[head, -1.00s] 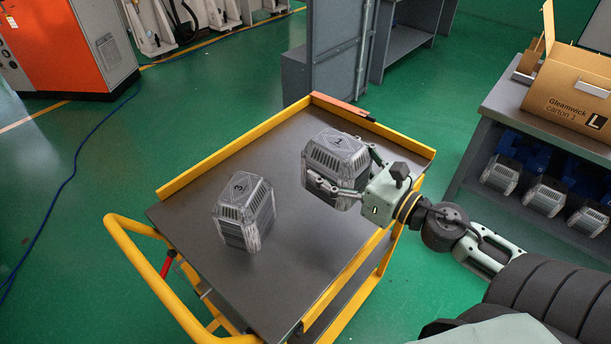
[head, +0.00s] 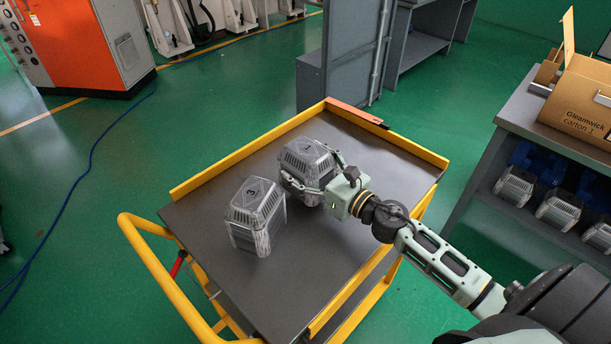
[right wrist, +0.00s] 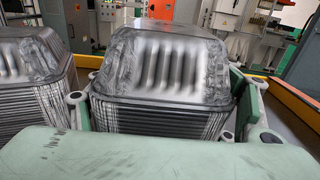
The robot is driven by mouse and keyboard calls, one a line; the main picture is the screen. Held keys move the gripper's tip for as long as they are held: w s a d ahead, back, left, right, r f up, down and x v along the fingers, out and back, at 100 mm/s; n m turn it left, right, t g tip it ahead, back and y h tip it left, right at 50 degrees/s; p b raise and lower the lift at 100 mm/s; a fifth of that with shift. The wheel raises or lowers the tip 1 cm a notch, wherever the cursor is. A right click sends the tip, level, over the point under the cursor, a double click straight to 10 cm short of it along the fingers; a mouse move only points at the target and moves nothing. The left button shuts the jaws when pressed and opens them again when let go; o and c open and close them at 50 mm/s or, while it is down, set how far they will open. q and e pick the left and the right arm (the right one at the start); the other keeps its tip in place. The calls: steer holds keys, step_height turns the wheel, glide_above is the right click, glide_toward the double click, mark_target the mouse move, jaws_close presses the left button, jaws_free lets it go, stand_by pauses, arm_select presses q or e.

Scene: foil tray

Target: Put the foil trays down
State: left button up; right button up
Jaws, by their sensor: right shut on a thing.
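One stack of foil trays (head: 308,165) is on the far middle of the cart, in my right gripper (head: 328,178). The right gripper is shut on this stack, with a finger along each side. The right wrist view shows the stack (right wrist: 165,75) upright between the fingers (right wrist: 165,118). Its underside is hidden, so I cannot tell whether it touches the cart top. A second stack of foil trays, marked 3 (head: 257,215), stands upright on the cart, nearer and to the left, close to the held stack. My left gripper is not in view.
The cart (head: 200,235) has a dark top with yellow rims and a yellow handle (head: 150,270). Its near part is clear. A grey shelf bench (head: 510,115) at right bears a Gleamwick carton (head: 580,105), with several more tray stacks (head: 557,210) below.

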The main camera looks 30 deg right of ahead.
steer(key=shift+f, duration=1.6)
steer(key=shift+b, duration=0.3)
steer(key=shift+s+f, duration=0.1)
steer(key=shift+f, duration=0.05)
steer(key=o, duration=1.4)
steer(key=shift+c, duration=0.2)
